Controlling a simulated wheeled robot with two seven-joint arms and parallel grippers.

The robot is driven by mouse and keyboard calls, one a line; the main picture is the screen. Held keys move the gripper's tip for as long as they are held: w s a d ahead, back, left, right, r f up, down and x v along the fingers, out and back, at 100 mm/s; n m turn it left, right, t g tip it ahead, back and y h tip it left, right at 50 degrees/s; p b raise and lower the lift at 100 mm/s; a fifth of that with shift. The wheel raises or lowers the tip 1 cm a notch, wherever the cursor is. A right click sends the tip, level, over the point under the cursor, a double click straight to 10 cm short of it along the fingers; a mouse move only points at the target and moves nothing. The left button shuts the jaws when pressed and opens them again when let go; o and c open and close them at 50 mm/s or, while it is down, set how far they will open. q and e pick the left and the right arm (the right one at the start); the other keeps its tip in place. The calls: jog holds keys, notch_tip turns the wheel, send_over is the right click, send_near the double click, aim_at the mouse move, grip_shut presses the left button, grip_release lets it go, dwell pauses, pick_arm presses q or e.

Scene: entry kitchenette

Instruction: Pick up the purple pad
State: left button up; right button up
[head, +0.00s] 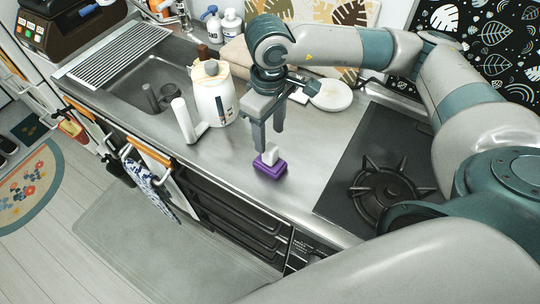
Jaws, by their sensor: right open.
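The purple pad (270,170) lies on the steel counter, near its front edge, with a small white piece (271,154) on top of it. My right gripper (270,138) points down above the pad, its two fingers apart and nothing visible between them. One fingertip appears close to the white piece; I cannot tell whether they touch. My left gripper is not in view.
The sink (150,90) is farther left. A black gas burner (385,190) is to the right. A white round lid-like item (331,95) lies behind. Counter (225,160) around the pad is clear.

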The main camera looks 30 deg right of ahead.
aim_at(270, 146)
jog(key=shift+f, duration=0.75)
jog(key=shift+s+a+f+p, duration=0.1)
jog(key=shift+s+f+p, duration=0.1)
jog(key=shift+f+p, duration=0.3)
jog(key=shift+s+a+f+p, duration=0.1)
jog(key=shift+s+f+p, duration=0.1)
jog(key=shift+f+p, duration=0.3)
jog(key=shift+s+f+p, duration=0.15)
jog(key=shift+f+p, duration=0.45)
jog(key=shift+f, duration=1)
jog(key=shift+c, duration=0.5)
jog(key=c, duration=1)
